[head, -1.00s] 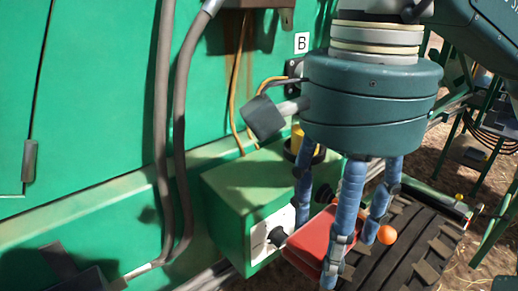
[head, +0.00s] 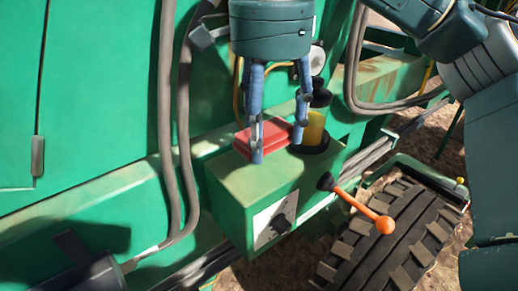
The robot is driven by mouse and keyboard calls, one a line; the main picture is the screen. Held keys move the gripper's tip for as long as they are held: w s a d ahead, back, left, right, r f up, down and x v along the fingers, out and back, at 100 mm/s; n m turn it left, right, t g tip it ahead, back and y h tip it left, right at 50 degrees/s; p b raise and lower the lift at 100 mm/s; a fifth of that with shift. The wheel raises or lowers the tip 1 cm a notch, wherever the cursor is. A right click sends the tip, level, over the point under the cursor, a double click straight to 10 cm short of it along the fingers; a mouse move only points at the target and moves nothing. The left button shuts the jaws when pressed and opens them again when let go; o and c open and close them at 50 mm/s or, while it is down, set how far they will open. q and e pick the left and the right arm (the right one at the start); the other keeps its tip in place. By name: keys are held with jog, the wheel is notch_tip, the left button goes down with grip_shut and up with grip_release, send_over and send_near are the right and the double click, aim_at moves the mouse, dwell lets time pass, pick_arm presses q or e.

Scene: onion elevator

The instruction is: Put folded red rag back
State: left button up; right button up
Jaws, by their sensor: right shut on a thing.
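The folded red rag (head: 268,138) is a flat red bundle held between the blue fingers of my right gripper (head: 279,143). The gripper points down and is shut on the rag. The rag is at the top of the green box (head: 240,180), toward its back, beside a yellow cylinder with a black base (head: 314,130). I cannot tell whether the rag touches the box top. The near finger hides part of the rag. My left gripper is not in view.
An orange-knobbed lever (head: 360,205) sticks out to the right of the box, above a black tyre (head: 375,245). Grey hoses (head: 178,130) run down the green wall on the left. The front of the box top is clear.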

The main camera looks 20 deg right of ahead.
aim_at(259, 173)
jog(key=shift+w+a+r, duration=0.1)
jog(key=shift+w+a, duration=0.1)
jog(key=shift+w, duration=0.25)
jog(key=shift+w+a, duration=0.2)
jog(key=shift+w, duration=0.25)
notch_tip(259, 173, down, 3)
jog(key=shift+w+a+r, duration=0.1)
jog(key=shift+w, duration=0.05)
jog(key=shift+f, duration=0.6)
notch_tip(259, 173, down, 2)
jog(key=shift+f+p, duration=0.25)
jog(key=shift+p, duration=0.3)
jog(key=shift+w+f, duration=0.15)
jog(key=shift+f, duration=0.25)
jog(key=o, duration=1)
notch_tip(259, 173, up, 12)
jog(key=shift+r+p, duration=0.1)
jog(key=shift+p, duration=0.35)
